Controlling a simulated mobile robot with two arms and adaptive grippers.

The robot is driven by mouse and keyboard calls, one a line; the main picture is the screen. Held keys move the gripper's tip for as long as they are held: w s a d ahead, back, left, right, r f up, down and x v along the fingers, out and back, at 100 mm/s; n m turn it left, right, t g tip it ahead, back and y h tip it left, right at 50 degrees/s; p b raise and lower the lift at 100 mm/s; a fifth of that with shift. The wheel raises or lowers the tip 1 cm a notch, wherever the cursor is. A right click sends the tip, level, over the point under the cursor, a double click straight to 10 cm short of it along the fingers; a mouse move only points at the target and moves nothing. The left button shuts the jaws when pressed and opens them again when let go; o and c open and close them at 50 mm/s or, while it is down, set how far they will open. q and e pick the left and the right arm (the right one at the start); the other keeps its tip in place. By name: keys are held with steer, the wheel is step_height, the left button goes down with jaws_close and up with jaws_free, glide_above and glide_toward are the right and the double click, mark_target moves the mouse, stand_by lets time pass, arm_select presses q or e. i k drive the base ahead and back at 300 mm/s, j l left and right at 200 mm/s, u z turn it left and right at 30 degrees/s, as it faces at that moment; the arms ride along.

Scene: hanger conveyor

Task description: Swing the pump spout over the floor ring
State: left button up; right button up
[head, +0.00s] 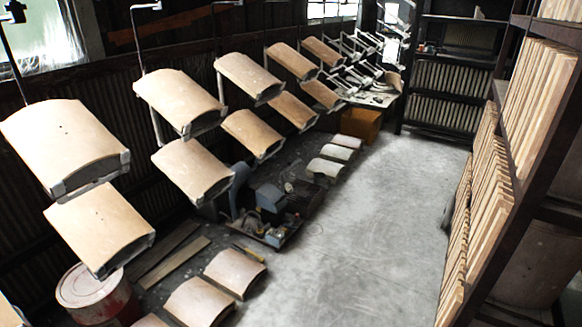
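Neither of my grippers shows in the head view. I cannot make out a pump spout or a floor ring for certain. A small blue-grey machine (270,197) stands low on the floor near the middle, among dark parts. Whether it is the pump is not clear. A faint thin curved line (315,229) lies on the floor just right of it, too small to identify.
Curved tan panels (180,100) hang in two tiers along the left. More panels (235,271) lie on the floor below, near a red drum (92,290). A rack of boards (490,190) lines the right. The grey floor (370,230) between is clear.

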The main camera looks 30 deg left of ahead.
mark_target(290, 165)
steer(key=i+j, duration=0.2)
steer(key=i, duration=0.2)
steer(key=i+j, duration=0.25)
steer(key=i, duration=0.15)
steer(key=i+j+u, duration=0.1)
steer(key=i, duration=0.25)
steer(key=i+j, duration=0.3)
steer(key=i, duration=0.1)
